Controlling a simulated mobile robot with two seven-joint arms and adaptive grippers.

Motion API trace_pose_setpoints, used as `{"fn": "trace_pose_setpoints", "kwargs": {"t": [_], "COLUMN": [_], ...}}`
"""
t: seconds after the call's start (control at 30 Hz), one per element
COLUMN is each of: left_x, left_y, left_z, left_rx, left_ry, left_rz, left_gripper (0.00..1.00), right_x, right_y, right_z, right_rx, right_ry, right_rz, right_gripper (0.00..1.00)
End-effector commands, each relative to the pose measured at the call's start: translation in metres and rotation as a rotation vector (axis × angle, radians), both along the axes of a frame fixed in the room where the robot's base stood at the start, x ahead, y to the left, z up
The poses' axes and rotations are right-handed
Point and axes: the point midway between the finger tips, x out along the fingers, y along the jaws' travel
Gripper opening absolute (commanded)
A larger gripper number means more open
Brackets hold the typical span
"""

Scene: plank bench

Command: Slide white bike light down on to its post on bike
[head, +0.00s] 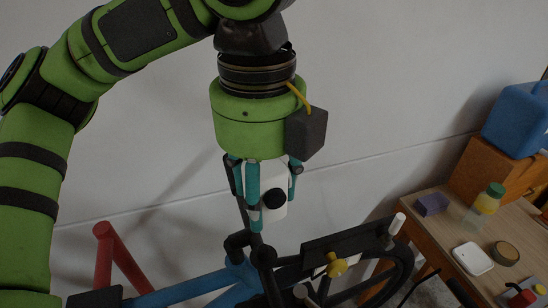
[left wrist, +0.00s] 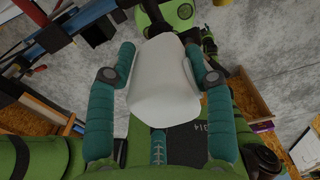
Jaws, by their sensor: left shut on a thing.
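My left gripper (head: 268,206) points down in the head view, its teal fingers shut on the white bike light (head: 278,206). The light has a round black lens facing the camera. In the left wrist view, the white light (left wrist: 163,82) sits between both teal fingers. The bike (head: 190,290) is below, with a blue frame and black parts. The light hangs just above a black joint (head: 262,256) of the bike. I cannot tell which part is the light's post, nor whether the light touches anything. My right gripper is not in view.
A black bar (head: 350,243) with a white-tipped peg (head: 397,223) and a yellow knob (head: 335,265) lies right of the light. A red tube (head: 122,258) rises at left.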

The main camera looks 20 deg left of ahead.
Motion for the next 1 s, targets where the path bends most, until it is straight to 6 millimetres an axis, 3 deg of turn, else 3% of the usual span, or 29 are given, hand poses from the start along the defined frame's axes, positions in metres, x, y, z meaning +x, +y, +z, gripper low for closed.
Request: {"fn": "trace_pose_setpoints", "kwargs": {"t": [0.4, 0.53, 0.73, 1.0], "left_x": [0.0, 0.0, 0.0, 0.0], "left_y": [0.0, 0.0, 0.0, 0.0], "left_z": [-0.031, -0.039, -0.043, -0.043], "left_rx": [0.0, 0.001, -0.001, -0.001], "left_ry": [0.001, 0.0, -0.001, -0.001], "left_rz": [0.001, 0.002, 0.001, 0.001], "left_gripper": [0.05, 0.05, 0.05, 0.05], "right_x": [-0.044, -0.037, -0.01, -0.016], "right_y": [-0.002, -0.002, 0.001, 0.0], "right_z": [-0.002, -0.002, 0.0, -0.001], "right_rx": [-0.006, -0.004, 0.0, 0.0], "right_ry": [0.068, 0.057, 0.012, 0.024], "right_rz": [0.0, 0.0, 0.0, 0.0], "right_gripper": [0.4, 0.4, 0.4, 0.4]}}
